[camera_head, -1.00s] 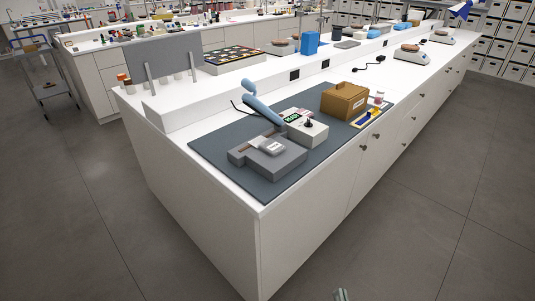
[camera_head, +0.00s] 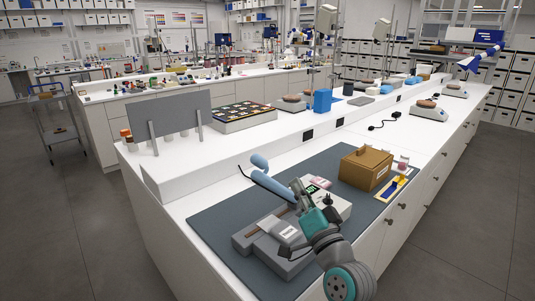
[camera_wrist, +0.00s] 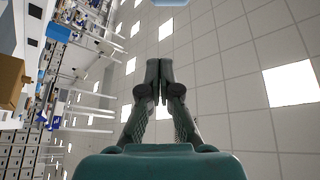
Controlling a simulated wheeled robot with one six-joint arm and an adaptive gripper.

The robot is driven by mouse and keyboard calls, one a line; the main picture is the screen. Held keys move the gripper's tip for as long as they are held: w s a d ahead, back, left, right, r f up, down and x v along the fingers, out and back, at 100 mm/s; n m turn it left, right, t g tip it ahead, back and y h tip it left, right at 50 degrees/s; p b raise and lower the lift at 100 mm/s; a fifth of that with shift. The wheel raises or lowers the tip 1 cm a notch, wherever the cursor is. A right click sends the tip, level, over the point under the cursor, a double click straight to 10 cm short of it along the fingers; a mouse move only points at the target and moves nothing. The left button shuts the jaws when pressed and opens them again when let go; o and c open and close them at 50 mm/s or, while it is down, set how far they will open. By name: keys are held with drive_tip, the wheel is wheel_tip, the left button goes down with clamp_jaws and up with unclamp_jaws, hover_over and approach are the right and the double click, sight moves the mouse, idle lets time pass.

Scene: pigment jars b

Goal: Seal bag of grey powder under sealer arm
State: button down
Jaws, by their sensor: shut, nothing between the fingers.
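The sealer's light blue arm (camera_head: 274,184) is raised at a slant over its white control box (camera_head: 337,203), with a rounded handle at its upper end. A stepped grey block (camera_head: 284,264) stands in front on the dark mat (camera_head: 214,212). A small bag (camera_head: 286,230) with a white label, apparently the powder bag, lies on the block; its powder is hard to make out. My gripper (camera_head: 297,187) is shut and empty, pointing up beside the blue arm and partly hiding the control box. In the wrist view my closed fingers (camera_wrist: 160,66) point toward the ceiling, with a pale blue part (camera_wrist: 172,2) beyond the tips.
A brown box (camera_head: 364,168) stands right of the sealer on the mat. A small jar (camera_head: 403,162) and a yellow-and-blue item (camera_head: 394,188) are beside it. A raised white ledge (camera_head: 225,148) runs behind. The mat's left part is clear.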

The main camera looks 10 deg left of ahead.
drive_tip(key=s+r+x, duration=0.1)
drive_tip(key=r+x, duration=0.1)
drive_tip(key=x, duration=1.1)
drive_tip(key=shift+y, duration=0.4)
drive_tip(key=shift+s+a+f, duration=0.45)
drive_tip(key=shift+a+f, duration=0.1)
drive_tip(key=shift+f, duration=0.15)
drive_tip(key=shift+s+a+f, duration=0.45)
drive_tip(key=shift+a+f, duration=0.15)
drive_tip(key=shift+f, duration=0.1)
